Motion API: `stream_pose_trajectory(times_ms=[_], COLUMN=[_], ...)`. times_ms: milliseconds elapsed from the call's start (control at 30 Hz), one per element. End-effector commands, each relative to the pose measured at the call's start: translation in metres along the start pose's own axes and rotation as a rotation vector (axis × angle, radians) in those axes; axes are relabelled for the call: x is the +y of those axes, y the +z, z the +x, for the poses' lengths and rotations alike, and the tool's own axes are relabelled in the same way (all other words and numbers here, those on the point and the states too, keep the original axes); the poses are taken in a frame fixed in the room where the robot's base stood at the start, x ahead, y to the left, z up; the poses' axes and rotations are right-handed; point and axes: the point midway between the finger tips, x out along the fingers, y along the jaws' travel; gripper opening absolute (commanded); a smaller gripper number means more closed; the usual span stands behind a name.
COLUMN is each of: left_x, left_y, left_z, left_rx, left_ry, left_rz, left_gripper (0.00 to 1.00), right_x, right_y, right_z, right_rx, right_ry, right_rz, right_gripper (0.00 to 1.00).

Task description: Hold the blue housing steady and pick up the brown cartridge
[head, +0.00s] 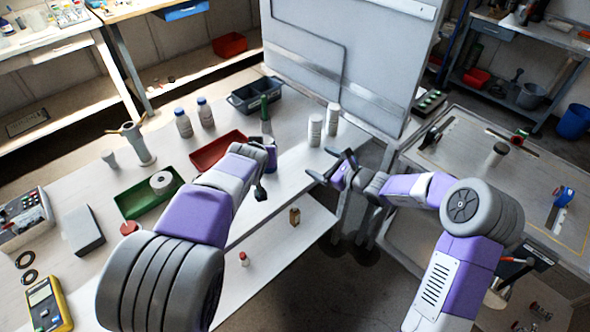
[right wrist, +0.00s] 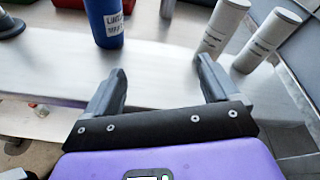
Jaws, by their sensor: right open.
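The blue housing is an upright blue cylinder with a white label, standing on the bench; it shows in the right wrist view (right wrist: 103,22) at upper left, its top cut off. In the head view the housing (head: 271,160) is mostly hidden behind my left gripper (head: 265,172). Whether that gripper touches it or is shut cannot be told. My right gripper (head: 328,165) is open and empty beyond the bench's right edge; its spread fingers also show in the right wrist view (right wrist: 162,78). A small brown object (head: 294,216), possibly the cartridge, stands on the lower shelf.
Two white labelled cylinders (head: 315,130) stand on the bench by the grey panel (head: 370,75). A red tray (head: 216,150), a dark crate (head: 252,97), a green tray (head: 133,203) and two blue-capped bottles (head: 184,124) are also there. A red-capped item (head: 244,259) stands on the lower shelf.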

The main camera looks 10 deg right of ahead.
Motion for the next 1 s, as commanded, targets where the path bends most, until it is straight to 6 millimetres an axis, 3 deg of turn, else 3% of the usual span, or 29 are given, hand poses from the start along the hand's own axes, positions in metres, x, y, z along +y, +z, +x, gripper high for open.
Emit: stream_pose_trajectory(times_ms=[133, 300, 400, 633, 1000], left_x=[0.0, 0.0, 0.0, 0.0, 0.0], left_y=[0.0, 0.0, 0.0, 0.0, 0.0], left_z=[0.0, 0.0, 0.0, 0.0, 0.0], left_rx=[0.0, 0.0, 0.0, 0.0, 0.0], left_ry=[0.0, 0.0, 0.0, 0.0, 0.0], left_rz=[0.0, 0.0, 0.0, 0.0, 0.0], left_gripper=[0.43, 0.43, 0.43, 0.43, 0.43], right_x=[0.007, 0.05, 0.064, 0.073, 0.085], right_y=[0.026, 0.024, 0.022, 0.029, 0.052], right_z=[0.027, 0.045, 0.049, 0.07, 0.134], right_rx=[-0.211, -0.298, -0.311, -0.316, -0.315], right_ry=[0.029, 0.167, 0.21, 0.229, 0.227], right_rz=[0.169, 0.267, 0.289, 0.295, 0.293], right_gripper=[0.89, 0.89, 0.89, 0.89, 0.89])
